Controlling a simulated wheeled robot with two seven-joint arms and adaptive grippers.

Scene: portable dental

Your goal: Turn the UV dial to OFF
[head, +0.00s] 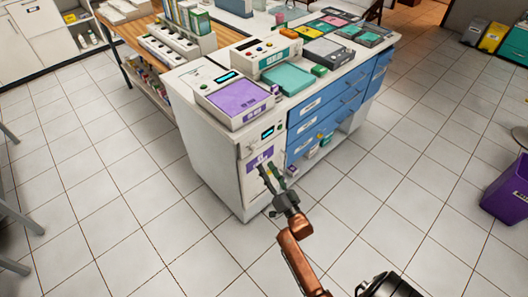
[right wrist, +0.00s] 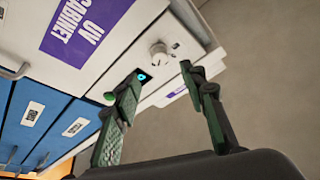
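The UV dial (right wrist: 165,55) is a small pale round knob on the white front panel of the UV cabinet (head: 225,170). In the right wrist view it sits beside a small lit display (right wrist: 143,78), with a purple "UV CABINET" label (right wrist: 85,28) on the door. The dial is tiny in the head view, left of the display (head: 268,132). My right gripper (head: 271,168) is in front of the cabinet door. Its green-padded fingers (right wrist: 159,78) are spread and empty, and the dial shows beyond them, apparently untouched. The dial's setting is too small to read. My left gripper is out of view.
A purple-topped device (head: 238,97) stands on the cabinet top. Blue drawers (head: 325,105) with handles adjoin the cabinet on the right. A green button (right wrist: 108,96) is near the display. A purple bin (head: 506,192) stands at far right. The tiled floor in front is clear.

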